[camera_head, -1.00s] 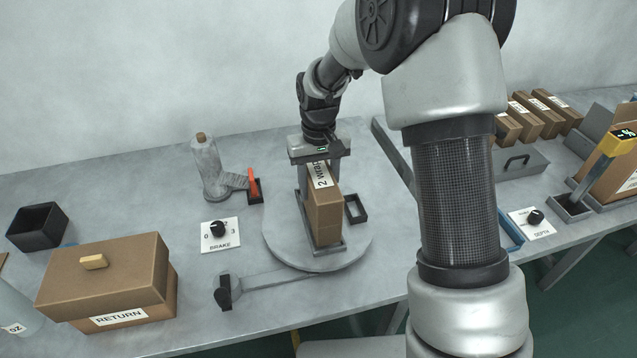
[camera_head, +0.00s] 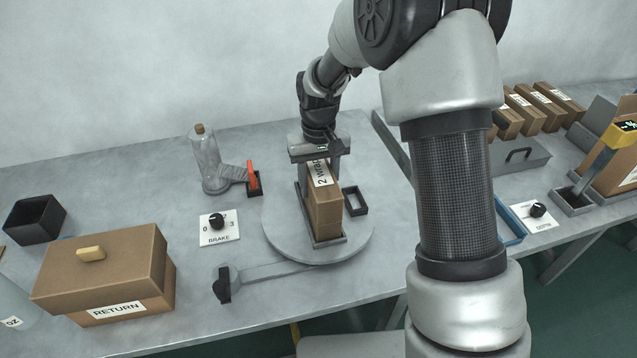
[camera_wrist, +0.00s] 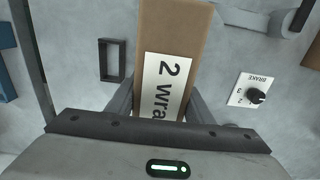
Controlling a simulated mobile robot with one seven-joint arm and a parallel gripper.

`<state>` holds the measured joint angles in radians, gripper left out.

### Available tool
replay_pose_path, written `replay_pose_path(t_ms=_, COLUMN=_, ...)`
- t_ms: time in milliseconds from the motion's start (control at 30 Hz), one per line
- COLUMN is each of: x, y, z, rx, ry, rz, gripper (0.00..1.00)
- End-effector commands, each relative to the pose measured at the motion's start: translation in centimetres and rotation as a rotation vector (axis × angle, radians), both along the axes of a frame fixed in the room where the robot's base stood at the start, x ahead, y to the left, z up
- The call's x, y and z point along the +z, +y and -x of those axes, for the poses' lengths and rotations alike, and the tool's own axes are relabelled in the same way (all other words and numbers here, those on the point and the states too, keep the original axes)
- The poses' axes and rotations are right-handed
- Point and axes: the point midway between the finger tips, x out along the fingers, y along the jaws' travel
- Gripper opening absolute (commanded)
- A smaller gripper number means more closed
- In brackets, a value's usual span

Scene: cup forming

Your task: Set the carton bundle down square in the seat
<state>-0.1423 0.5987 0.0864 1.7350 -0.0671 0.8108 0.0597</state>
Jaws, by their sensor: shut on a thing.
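The carton bundle (camera_head: 324,212) is a brown box shape with a white label reading "2 Wra…". It stands in the seat (camera_head: 330,242), a grey open frame on a round turntable (camera_head: 282,238). The bundle looks lined up with the frame; whether its underside touches the seat floor is hidden. My gripper (camera_head: 318,158) is over its far end, shut on it. In the wrist view the bundle (camera_wrist: 176,35) runs up from between my fingers (camera_wrist: 158,112), whose tips are partly hidden.
A small dark frame (camera_head: 355,200) is right of the seat. A RETURN box (camera_head: 105,275) stands front left. A grey arm (camera_head: 270,272) extends from the turntable.

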Motion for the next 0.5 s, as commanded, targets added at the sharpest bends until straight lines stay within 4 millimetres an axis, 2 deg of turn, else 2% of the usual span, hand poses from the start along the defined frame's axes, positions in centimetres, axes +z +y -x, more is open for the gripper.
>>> replay_pose_path(t_ms=33, x=-0.01, y=0.01, z=-0.07, rx=0.000, ry=-0.002, rz=0.000, gripper=0.01)
replay_pose_path(t_ms=67, x=0.06, y=0.02, z=-0.08, rx=0.000, ry=-0.002, rz=0.000, gripper=0.52)
replay_pose_path(t_ms=167, x=0.04, y=0.01, z=-0.06, rx=0.000, ry=-0.002, rz=0.000, gripper=0.69)
replay_pose_path(t_ms=500, x=0.16, y=-0.01, z=0.03, rx=0.000, ry=0.001, rz=0.000, gripper=0.69)
